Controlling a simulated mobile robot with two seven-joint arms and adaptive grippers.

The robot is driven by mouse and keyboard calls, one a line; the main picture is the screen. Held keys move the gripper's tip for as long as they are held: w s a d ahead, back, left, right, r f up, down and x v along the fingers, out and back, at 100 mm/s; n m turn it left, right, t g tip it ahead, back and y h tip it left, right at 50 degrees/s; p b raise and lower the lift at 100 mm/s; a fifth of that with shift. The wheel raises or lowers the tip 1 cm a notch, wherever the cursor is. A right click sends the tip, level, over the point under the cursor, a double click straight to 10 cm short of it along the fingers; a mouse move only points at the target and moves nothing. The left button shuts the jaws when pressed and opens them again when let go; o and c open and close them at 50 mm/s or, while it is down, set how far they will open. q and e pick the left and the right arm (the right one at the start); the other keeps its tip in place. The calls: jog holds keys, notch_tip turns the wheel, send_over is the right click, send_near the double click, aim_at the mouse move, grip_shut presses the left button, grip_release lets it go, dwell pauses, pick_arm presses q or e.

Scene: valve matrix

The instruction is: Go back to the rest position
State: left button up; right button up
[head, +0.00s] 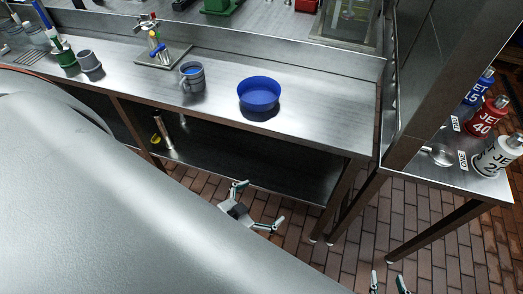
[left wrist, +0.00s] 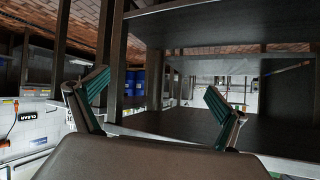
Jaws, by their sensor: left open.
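My left gripper (head: 258,207) is open and empty in the head view. It hangs in front of the steel bench, over the brick floor. In the left wrist view my left gripper (left wrist: 155,97) shows two teal-padded fingers spread wide with nothing between them. My right gripper (head: 389,283) shows only at the bottom edge of the head view. Its two fingertips stand apart above the floor, with nothing seen between them. The rest of it is cut off.
The steel bench (head: 325,120) carries a blue bowl (head: 259,93), a grey mug (head: 191,78) and a small valve stand (head: 160,54). A side shelf (head: 430,180) at right holds labelled bottles and a steel ladle (head: 438,154). Brick floor (head: 300,275) lies open in front.

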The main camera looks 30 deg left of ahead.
pick_arm(q)
jog(key=shift+s+d+f+m+g+h, duration=0.2)
jog(key=shift+s+d+f, duration=0.15)
jog(key=shift+s+f, duration=0.25)
jog(key=shift+s+d+f+m+g+h, duration=0.2)
jog(key=shift+s+d+f, duration=0.15)
jog(key=shift+s+f, duration=0.15)
jog(key=shift+r, duration=0.1)
